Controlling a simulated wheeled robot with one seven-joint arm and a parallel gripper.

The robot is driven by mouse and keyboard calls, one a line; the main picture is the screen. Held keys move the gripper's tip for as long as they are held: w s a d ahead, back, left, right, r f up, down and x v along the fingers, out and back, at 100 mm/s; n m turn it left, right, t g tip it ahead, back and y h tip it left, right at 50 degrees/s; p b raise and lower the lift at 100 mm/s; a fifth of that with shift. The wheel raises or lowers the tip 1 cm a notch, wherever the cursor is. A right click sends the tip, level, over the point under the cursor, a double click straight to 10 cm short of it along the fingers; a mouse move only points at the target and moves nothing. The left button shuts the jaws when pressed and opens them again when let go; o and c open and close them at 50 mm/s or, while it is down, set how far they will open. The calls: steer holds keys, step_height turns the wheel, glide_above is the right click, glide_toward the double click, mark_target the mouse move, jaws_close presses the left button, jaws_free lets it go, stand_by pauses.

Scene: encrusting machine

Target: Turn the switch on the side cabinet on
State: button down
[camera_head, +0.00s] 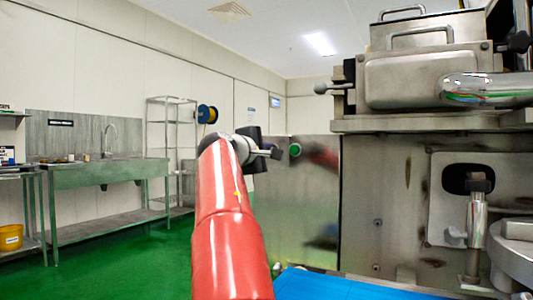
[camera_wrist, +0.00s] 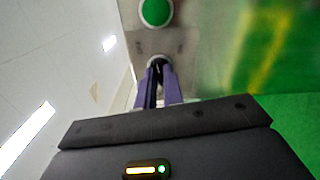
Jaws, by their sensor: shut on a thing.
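The side cabinet (camera_head: 298,205) is a grey metal box left of the big machine in the head view. A green round button (camera_head: 295,150) is on its face, and it shows large at the top of the wrist view (camera_wrist: 157,11). The switch (camera_wrist: 157,60) is a small dark knob on a pale round base below that button in the wrist view. My gripper (camera_wrist: 158,70) has its purple fingers closed together on the switch knob, which they partly cover. In the head view my gripper (camera_head: 277,152) is at the cabinet face, just left of the green button; the switch cannot be made out there.
The large steel machine (camera_head: 390,190) fills the right side, close to the cabinet. A blue surface (camera_head: 330,287) lies low in front. A sink table (camera_head: 110,175) and a wire rack (camera_head: 168,145) stand at the left wall. The green floor between is clear.

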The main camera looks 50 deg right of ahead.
steer(key=m+b, duration=0.2)
steer(key=m, duration=0.9)
steer(key=shift+f+m, duration=0.15)
steer(key=shift+m, duration=0.15)
steer(key=shift+m+b, duration=0.3)
steer(key=c, duration=1.5)
jaws_free()
steer(key=b+v, duration=0.2)
steer(key=v, duration=0.6)
steer(key=shift+b, duration=0.4)
steer(key=shift+d, duration=0.1)
